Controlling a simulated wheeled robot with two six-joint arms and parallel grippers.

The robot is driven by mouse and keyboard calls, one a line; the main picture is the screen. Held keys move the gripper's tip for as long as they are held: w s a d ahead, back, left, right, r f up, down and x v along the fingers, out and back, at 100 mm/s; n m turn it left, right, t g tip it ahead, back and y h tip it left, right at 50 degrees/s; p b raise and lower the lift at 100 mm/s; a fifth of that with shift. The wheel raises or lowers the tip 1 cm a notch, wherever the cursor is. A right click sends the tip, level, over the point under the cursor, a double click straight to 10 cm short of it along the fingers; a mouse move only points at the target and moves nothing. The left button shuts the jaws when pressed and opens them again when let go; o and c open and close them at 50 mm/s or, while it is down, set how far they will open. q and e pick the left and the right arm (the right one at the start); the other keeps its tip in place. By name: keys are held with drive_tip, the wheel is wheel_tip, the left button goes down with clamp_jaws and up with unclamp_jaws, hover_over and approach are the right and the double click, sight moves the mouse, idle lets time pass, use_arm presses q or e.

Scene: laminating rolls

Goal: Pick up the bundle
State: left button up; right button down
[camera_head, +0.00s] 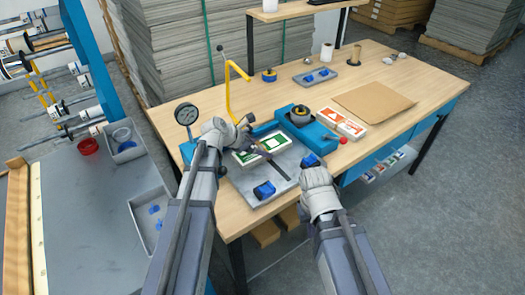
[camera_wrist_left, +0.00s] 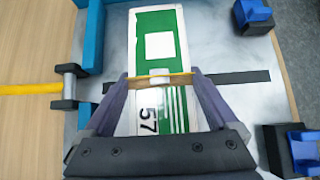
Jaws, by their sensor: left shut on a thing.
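The bundle, a flat green and white stack marked "57", lies on the grey plate (camera_head: 230,180) of the blue fixture. In the head view the bundle (camera_head: 273,143) is partly covered by my left gripper (camera_head: 262,153). In the left wrist view the bundle (camera_wrist_left: 160,42) runs between the fingers of my left gripper (camera_wrist_left: 160,82), which is shut on it across the middle. A thin yellow-brown strip with a white patch crosses the bundle there. My right gripper (camera_head: 312,162) is beside a blue block at the plate's right corner; its finger gap is hidden.
A blue tape dispenser (camera_head: 302,116) and orange-white packs (camera_head: 340,122) stand behind the plate. A yellow bent arm (camera_head: 229,88) and a pressure gauge (camera_head: 186,114) rise at the left. A blue block (camera_head: 264,190) sits on the plate's front. Brown sheets (camera_head: 374,103) lie right.

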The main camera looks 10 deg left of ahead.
use_arm(q)
drive_tip(key=c, duration=0.8)
wheel_tip(320, 180, up, 10)
drive_tip(key=p, duration=1)
